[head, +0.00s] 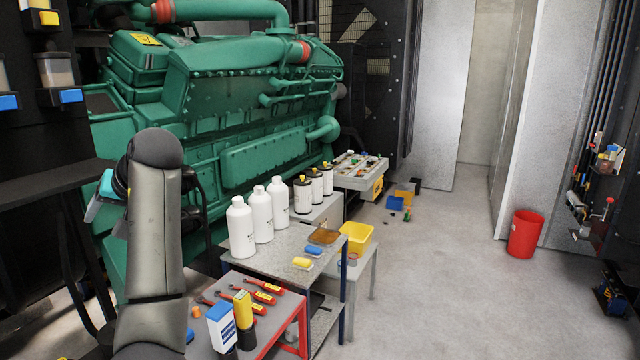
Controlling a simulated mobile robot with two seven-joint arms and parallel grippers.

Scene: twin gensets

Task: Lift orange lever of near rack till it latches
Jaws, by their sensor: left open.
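I cannot make out an orange lever on a rack in the head view. At the left edge stands a dark rack (20,135) with clear cups that have blue and yellow parts below them. My left arm rises at the left of the picture and bends over at its top. My left gripper (97,206) is on the far left side of that arm, mostly hidden behind it, with teal and grey parts showing. It is open, and I see nothing held in it. My right gripper is not in view.
A green engine (240,110) fills the back left. A red cart (285,325) with red-handled tools and a grey table (335,262) with white bottles (262,213) stand in front. A red bin (525,234) stands at right. The floor between is mostly clear.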

